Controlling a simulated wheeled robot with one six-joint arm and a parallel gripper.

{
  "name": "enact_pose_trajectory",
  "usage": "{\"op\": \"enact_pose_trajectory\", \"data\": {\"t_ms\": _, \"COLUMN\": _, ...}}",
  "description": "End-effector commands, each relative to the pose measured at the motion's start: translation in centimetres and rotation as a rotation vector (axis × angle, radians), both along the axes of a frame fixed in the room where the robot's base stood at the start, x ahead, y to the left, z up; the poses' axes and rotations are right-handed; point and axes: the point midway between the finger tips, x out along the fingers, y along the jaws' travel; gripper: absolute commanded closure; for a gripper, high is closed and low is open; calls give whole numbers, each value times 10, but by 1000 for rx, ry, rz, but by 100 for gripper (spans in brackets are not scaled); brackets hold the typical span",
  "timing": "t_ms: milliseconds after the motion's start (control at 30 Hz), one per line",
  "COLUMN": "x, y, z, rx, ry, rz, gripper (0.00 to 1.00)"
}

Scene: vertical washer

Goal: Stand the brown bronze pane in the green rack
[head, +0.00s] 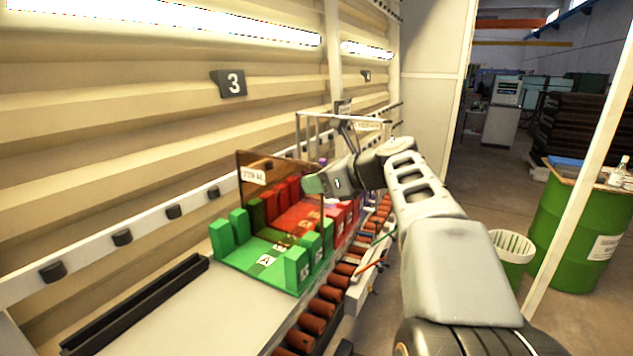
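The brown bronze pane (284,196) is see-through and upright, with a white label at its upper left. It stands over the far part of the green rack (262,262), between the rack's left and right posts. Its lower edge is partly hidden by the green posts, so I cannot tell whether it rests in the slot. My gripper (314,184) is at the pane's right edge, with one finger over the near face. It looks shut on the pane; the other finger is hidden.
A red rack (346,220) stands just behind the green one and also shows through the pane. Brown rollers (326,308) run along the right. A dark slotted rail (140,305) lies at the left. A thin metal frame (312,115) rises behind my gripper.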

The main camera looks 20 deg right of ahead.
Motion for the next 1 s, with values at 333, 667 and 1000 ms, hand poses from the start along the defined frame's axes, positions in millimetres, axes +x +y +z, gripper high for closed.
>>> {"op": "enact_pose_trajectory", "data": {"t_ms": 333, "x": 0, "y": -1, "z": -4, "rx": 1, "ry": 9, "rz": 1, "gripper": 64}}
{"op": "enact_pose_trajectory", "data": {"t_ms": 667, "x": -28, "y": -23, "z": 12, "rx": -1, "ry": 4, "rz": -6, "gripper": 64}}
{"op": "enact_pose_trajectory", "data": {"t_ms": 1000, "x": -78, "y": -59, "z": 39, "rx": 0, "ry": 2, "rz": -5, "gripper": 64}}
